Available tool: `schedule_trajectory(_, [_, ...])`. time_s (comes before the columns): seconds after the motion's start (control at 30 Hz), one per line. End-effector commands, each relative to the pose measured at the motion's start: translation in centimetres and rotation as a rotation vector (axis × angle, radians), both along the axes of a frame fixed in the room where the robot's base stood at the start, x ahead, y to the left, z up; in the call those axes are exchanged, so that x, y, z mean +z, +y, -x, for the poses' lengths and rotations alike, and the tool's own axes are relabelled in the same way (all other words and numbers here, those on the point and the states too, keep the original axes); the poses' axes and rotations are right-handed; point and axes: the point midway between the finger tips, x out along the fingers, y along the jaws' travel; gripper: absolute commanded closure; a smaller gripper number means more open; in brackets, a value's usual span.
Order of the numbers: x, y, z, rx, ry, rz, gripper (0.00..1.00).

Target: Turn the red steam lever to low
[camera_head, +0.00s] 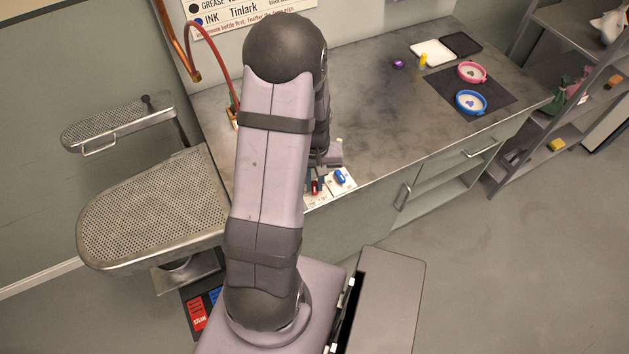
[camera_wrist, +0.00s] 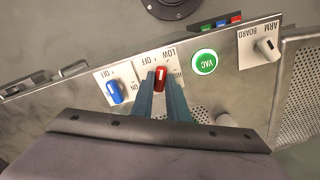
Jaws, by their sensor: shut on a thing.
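The red steam lever (camera_wrist: 161,78) sits on a white label plate (camera_wrist: 152,61) marked "OFF" and "LOW" in the wrist view. The lower part of the plate is hidden behind my fingers. My gripper (camera_wrist: 162,88) has one finger on each side of the lever and is shut on it. The lever lies nearly upright in that picture, tilted slightly; I cannot tell exactly which mark it points to. In the head view the red lever (camera_head: 314,187) shows at the counter's front edge, just below my gripper (camera_head: 322,176), partly covered by my arm.
A blue lever (camera_wrist: 114,92) stands close beside the red one. A green "VAC" button (camera_wrist: 204,62) and an "ARM BOARD" switch (camera_wrist: 266,47) are on the other side. A perforated ironing board (camera_head: 150,215) stands left of my arm. The counter (camera_head: 400,125) is clear mid-surface.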

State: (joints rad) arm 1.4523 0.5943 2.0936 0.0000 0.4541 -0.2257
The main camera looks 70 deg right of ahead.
Motion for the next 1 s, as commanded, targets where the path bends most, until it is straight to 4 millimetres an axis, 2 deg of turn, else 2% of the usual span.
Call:
schedule_trajectory(0.4, [0.10,-0.07,-0.01,-0.275,-0.001,0.002,1.00])
schedule_trajectory(1.0, [0.13,-0.11,-0.02,-0.345,-0.001,0.003,1.00])
